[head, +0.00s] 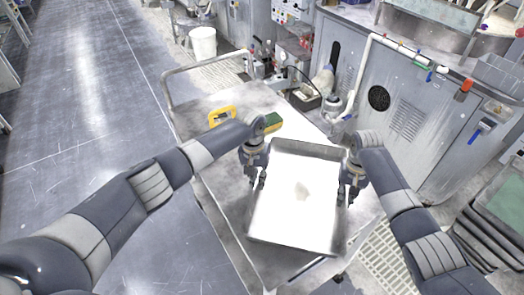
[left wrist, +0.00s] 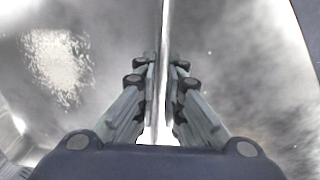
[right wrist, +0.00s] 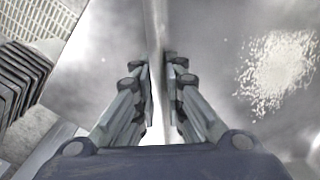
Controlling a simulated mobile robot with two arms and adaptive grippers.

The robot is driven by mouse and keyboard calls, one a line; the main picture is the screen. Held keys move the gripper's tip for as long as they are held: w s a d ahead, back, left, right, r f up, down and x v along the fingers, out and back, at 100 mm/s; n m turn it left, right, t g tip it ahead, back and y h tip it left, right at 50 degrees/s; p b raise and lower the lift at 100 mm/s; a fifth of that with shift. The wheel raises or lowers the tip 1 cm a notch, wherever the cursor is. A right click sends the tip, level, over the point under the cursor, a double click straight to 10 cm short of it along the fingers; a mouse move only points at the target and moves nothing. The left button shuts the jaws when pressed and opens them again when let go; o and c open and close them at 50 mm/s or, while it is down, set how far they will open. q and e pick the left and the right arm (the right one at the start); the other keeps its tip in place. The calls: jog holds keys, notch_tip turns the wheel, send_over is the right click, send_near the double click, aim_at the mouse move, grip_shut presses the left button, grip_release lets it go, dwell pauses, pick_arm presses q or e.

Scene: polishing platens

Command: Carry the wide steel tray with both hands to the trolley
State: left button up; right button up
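The wide steel tray (head: 262,226) is a shallow, bright open box with a small pale patch on its floor. In the head view it is over the top of the trolley (head: 205,165), which has a tubular handle at its far left. I cannot tell whether the tray rests on the top or hangs just above it. My left gripper (head: 257,182) is at the tray's left wall and my right gripper (head: 348,190) at its right wall. In the left wrist view the fingers (left wrist: 164,62) close around a thin wall; the right wrist view shows the same (right wrist: 159,65).
A yellow tool (head: 222,114) and a green and yellow block (head: 272,122) lie on the trolley behind the tray. A grey machine cabinet (head: 405,85) stands behind at the right. Stacked dark plates (head: 490,225) are at the right. Open floor (head: 90,110) lies at the left.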

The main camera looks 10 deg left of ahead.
pick_arm(q)
jog(key=shift+o, duration=0.6)
jog(key=shift+s, duration=0.1)
pick_arm(e)
jog(key=shift+o, duration=0.4)
jog(key=shift+r, duration=0.2)
pick_arm(q)
jog(key=shift+r, duration=0.15)
pick_arm(e)
jog(key=shift+a, duration=0.1)
jog(key=shift+r, duration=0.35)
pick_arm(q)
notch_tip(320, 180, up, 12)
jog(key=shift+a, duration=0.45)
pick_arm(e)
notch_tip(320, 180, up, 11)
jog(key=shift+r, duration=0.15)
